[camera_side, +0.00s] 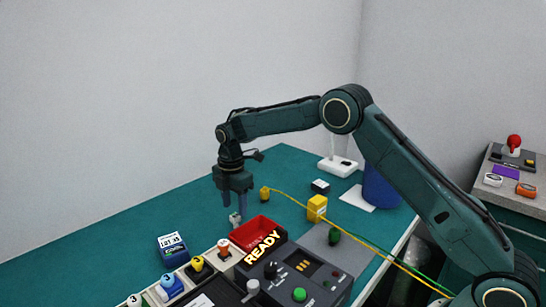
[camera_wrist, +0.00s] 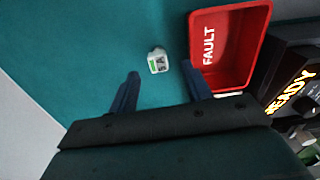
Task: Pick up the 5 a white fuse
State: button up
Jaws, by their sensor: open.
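The white fuse (camera_wrist: 158,62) lies on the teal bench in the wrist view, with a pale top and a label with green and dark marks too small to read surely. In the side view the fuse (camera_side: 236,221) shows small and pale beneath my gripper. My gripper (camera_side: 235,213) points down over it, its fingers spread. In the wrist view the open fingers (camera_wrist: 161,70) stand to the left and right of the fuse, with teal bench showing between them and it. The jaws hold nothing.
A red tray marked FAULT (camera_wrist: 204,72) stands close to the right finger. A dark tester with a READY sign (camera_side: 264,246) lies beyond it. A blue and white block (camera_side: 172,248) and several numbered pieces stand at the front left. The bench left of my gripper is clear.

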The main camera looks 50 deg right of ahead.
aim_at(235, 215)
jog(key=shift+w+f, duration=0.1)
jog(key=shift+f, duration=2.5)
jog(key=c, duration=1.1)
jog(key=shift+o, duration=0.2)
jog(key=shift+r, duration=0.2)
notch_tip(235, 215, up, 20)
jog(key=shift+f, duration=0.15)
